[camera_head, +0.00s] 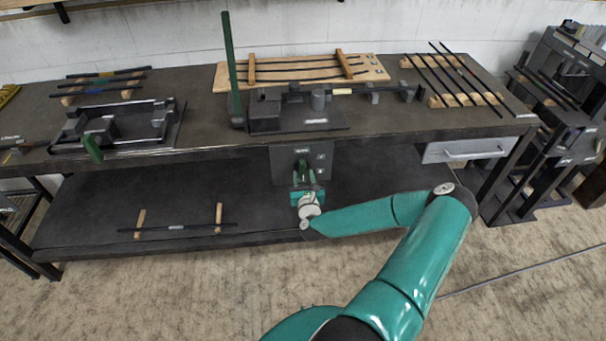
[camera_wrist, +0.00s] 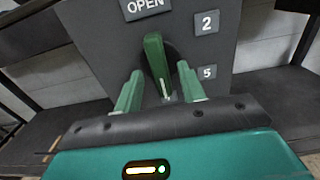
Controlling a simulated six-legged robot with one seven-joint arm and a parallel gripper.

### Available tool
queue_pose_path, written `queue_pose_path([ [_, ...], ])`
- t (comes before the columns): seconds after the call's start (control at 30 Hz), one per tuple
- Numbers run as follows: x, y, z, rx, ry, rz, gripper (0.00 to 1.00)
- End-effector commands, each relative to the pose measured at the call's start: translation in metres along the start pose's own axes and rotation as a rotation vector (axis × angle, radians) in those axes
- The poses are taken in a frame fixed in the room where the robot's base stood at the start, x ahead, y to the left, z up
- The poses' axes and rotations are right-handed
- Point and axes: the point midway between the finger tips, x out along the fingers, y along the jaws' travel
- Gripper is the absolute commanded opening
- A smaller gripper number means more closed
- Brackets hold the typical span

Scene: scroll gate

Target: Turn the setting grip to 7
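The setting grip is a green handle (camera_wrist: 156,62) on a dark round base on a grey panel (camera_wrist: 98,50). It is tilted slightly, with its top leaning left in the wrist view. Plates reading OPEN (camera_wrist: 145,7), 2 (camera_wrist: 207,22) and 5 (camera_wrist: 208,72) show on the panel; no 7 is visible. My gripper (camera_wrist: 162,85) is open, its two green fingers on either side of the handle's lower end, with gaps visible.
The panel hangs below the front edge of a dark workbench (camera_head: 215,110). A tall green lever (camera_head: 231,60) stands on a black machine above it. A lower shelf (camera_head: 90,225) holds a rod on wooden blocks. A drawer (camera_head: 462,149) is at right.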

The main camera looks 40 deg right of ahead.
Motion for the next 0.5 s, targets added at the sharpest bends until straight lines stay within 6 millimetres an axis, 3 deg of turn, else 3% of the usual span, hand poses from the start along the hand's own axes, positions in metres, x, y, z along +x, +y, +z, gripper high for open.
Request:
queue_pose_path([
  [0.3, -0.071, 0.000, 0.000, 0.002, 0.003, 0.000, 0.40],
  [0.5, -0.105, 0.001, 0.000, 0.001, 0.001, 0.002, 0.40],
])
